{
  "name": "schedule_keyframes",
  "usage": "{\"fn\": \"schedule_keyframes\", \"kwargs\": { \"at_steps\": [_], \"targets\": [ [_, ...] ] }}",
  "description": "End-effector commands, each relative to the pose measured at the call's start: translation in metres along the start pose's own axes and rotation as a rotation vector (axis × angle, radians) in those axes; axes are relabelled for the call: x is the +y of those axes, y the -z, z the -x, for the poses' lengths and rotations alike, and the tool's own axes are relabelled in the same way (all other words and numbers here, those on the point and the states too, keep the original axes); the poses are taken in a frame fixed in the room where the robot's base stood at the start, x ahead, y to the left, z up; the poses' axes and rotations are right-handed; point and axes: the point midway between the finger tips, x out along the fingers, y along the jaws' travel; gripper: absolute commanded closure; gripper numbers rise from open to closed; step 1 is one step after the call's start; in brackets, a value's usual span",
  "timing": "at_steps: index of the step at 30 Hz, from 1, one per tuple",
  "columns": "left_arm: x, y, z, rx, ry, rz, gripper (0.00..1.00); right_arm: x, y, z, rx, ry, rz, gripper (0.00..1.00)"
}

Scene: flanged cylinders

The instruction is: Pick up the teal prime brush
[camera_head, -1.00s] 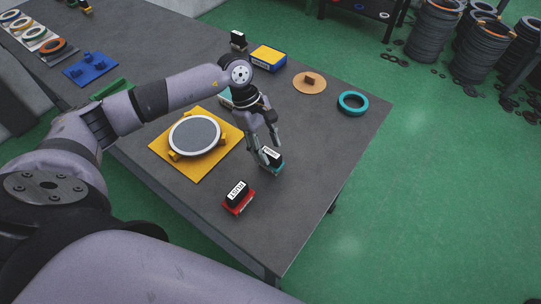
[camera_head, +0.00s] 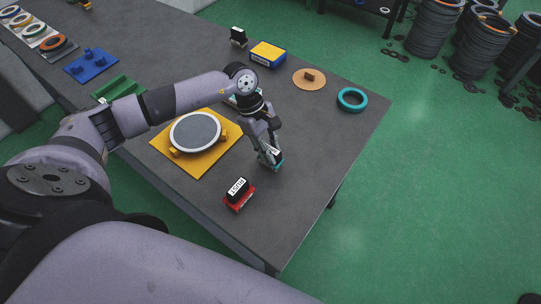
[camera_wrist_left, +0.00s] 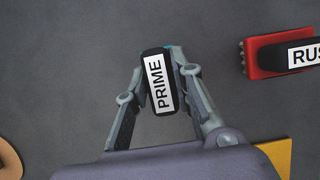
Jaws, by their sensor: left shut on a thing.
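The teal prime brush (camera_head: 278,160) is at the tips of my left gripper (camera_head: 270,152), over the right part of the grey table. In the left wrist view, the brush's black handle (camera_wrist_left: 150,62) with its white PRIME label sits between the two fingers of my left gripper (camera_wrist_left: 158,85), which are shut on it. Only a little of the teal base shows there, behind the handle. I cannot tell whether the brush touches the table. My right gripper is not in view.
A red brush (camera_head: 238,194) stands close by, towards the front edge. A yellow plate (camera_head: 199,170) holds a round grey disc (camera_head: 195,132). A teal ring (camera_head: 352,100), a tan disc (camera_head: 309,79) and a yellow-blue box (camera_head: 267,54) lie farther back. The table (camera_head: 310,140) is bare towards its right edge.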

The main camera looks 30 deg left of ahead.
Motion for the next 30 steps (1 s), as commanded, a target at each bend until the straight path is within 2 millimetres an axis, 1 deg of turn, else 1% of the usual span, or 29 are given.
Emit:
{"fn": "schedule_keyframes", "kwargs": {
  "at_steps": [1, 4, 5, 16, 20, 23, 26, 30],
  "targets": [
    [0.0, 0.0, 0.0, 0.0, 0.0, 0.0, 0.93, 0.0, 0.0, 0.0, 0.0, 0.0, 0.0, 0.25],
    [0.0, 0.0, 0.0, 0.0, 0.0, 0.0, 0.99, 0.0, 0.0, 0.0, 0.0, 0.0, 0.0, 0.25],
    [0.0, 0.0, 0.0, 0.0, 0.0, 0.0, 1.0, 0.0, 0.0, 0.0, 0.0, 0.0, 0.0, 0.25],
    [0.001, 0.0, 0.001, 0.0, -0.002, 0.0, 1.0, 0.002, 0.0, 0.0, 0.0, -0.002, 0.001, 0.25],
    [0.001, -0.002, 0.006, -0.001, -0.003, -0.001, 1.0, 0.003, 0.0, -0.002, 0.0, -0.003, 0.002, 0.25],
    [0.001, -0.005, 0.015, 0.001, -0.003, -0.001, 1.0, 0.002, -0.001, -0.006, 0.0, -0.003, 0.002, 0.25],
    [0.001, -0.011, 0.029, 0.001, -0.005, -0.004, 1.0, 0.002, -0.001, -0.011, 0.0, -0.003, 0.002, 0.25],
    [0.001, -0.022, 0.057, 0.002, -0.007, -0.004, 1.0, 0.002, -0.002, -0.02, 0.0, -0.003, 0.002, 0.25]
  ]
}}
